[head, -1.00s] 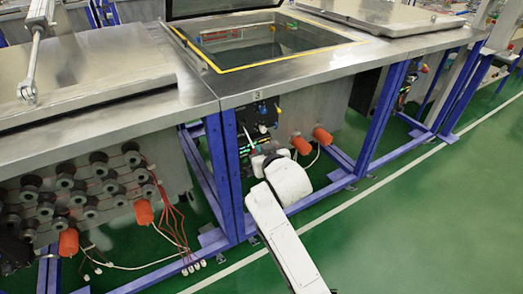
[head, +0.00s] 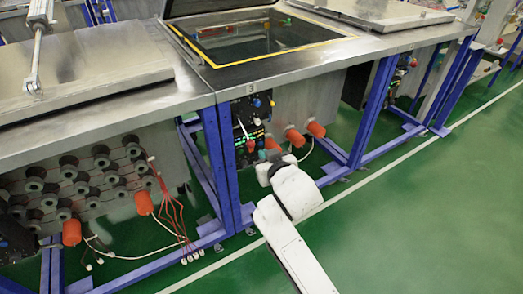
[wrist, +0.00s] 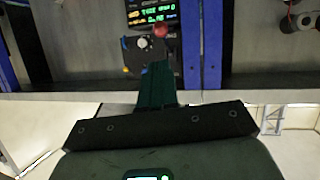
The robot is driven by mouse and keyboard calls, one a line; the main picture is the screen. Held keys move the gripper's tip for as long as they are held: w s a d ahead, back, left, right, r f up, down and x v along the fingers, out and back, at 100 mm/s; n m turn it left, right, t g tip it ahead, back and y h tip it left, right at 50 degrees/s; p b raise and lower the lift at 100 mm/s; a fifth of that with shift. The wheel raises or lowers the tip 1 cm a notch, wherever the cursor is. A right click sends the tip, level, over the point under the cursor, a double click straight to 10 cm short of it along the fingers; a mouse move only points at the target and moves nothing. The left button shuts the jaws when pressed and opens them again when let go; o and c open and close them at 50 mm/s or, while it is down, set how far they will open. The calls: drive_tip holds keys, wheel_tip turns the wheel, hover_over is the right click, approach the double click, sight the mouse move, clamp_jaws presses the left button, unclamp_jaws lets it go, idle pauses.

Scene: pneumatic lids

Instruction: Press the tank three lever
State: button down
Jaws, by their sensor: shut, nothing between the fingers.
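Tank three (head: 262,62), marked 3 on its front edge, has a yellow-edged opening, and its lid (head: 205,5) stands raised behind it. The wrist view shows the panel (wrist: 132,62) with a lit display (wrist: 152,14) and a red knob (wrist: 161,29). My gripper (wrist: 158,70) is shut and empty, pointing at the panel. In the head view my gripper (head: 268,156) is low and right of the lever; contact is not visible.
Orange caps (head: 295,138) stick out right of the panel. Blue frame legs (head: 220,170) stand to its left and right. A neighbouring tank with a closed lid (head: 85,75) is at left, with loose red wires (head: 172,205). The green floor at right is clear.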

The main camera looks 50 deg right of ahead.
drive_tip(key=shift+f+v, duration=0.2)
drive_tip(key=shift+v, duration=1.05)
drive_tip(key=shift+f+v, duration=0.2)
drive_tip(key=shift+v, duration=1.1)
drive_tip(key=shift+s, duration=0.15)
drive_tip(key=s+a+f+n+g+y+p, duration=0.1)
drive_tip(key=s+a+f+g+y+p, duration=0.1)
drive_tip(key=s, duration=0.5)
drive_tip(key=s+a+f+n+g+y+p, duration=0.2)
drive_tip(key=s+a+f+g+p, duration=0.1)
drive_tip(key=s, duration=0.5)
drive_tip(key=s+a+f+n+g+y+p, duration=0.1)
drive_tip(key=s+a+f+g+y+p, duration=0.1)
drive_tip(key=s+a+g, duration=0.4)
wheel_tip(320, 180, down, 2)
drive_tip(key=shift+s+f+p, duration=0.15)
drive_tip(key=shift+s+p, duration=0.4)
drive_tip(key=shift+s, duration=0.6)
drive_tip(key=shift+d, duration=0.15)
